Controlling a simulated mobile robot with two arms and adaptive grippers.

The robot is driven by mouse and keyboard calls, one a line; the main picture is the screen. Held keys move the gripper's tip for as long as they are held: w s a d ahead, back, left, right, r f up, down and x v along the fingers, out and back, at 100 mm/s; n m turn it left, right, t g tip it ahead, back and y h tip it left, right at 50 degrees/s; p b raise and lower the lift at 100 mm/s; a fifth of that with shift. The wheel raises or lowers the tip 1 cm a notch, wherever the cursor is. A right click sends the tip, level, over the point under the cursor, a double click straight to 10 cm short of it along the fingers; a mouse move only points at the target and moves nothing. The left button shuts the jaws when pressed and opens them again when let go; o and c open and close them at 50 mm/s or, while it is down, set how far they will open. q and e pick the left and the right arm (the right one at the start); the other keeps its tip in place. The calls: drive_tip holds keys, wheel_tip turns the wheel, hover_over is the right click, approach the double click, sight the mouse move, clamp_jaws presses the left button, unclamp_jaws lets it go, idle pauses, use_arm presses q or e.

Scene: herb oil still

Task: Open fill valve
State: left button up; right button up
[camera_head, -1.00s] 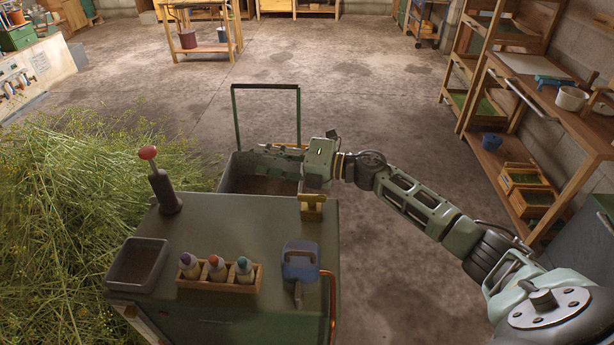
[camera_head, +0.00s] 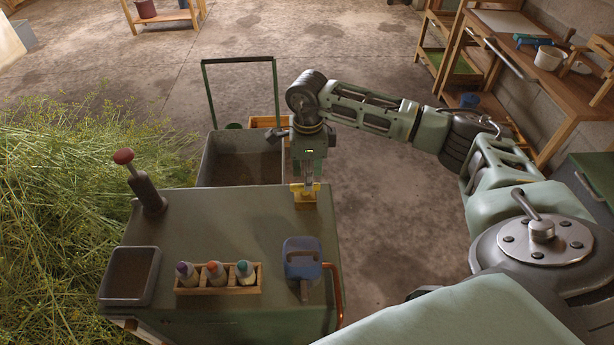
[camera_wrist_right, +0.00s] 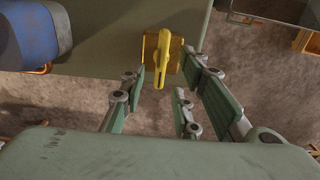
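A small yellow valve handle (camera_head: 306,197) on a yellow block sits at the back right edge of the dark green cabinet top. In the right wrist view the yellow handle (camera_wrist_right: 161,62) points toward me, between the lines of my fingers. My right gripper (camera_head: 309,178) points down at the valve from behind the edge. In the wrist view its fingers (camera_wrist_right: 160,88) are spread wide, one side left and one right of the handle, with gaps visible. I cannot tell whether any finger touches it. My left gripper is not in view.
The cabinet top (camera_head: 230,225) also carries a red-knobbed lever (camera_head: 147,192), a grey tray (camera_head: 130,277), a rack of bottles (camera_head: 218,289) and a blue can (camera_head: 301,258). A grey cart (camera_head: 240,165) stands behind it. Cut herbs (camera_head: 60,210) pile at the left.

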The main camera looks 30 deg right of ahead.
drive_tip(key=shift+w+f, duration=0.15)
drive_tip(key=shift+f, duration=1.2)
clamp_jaws()
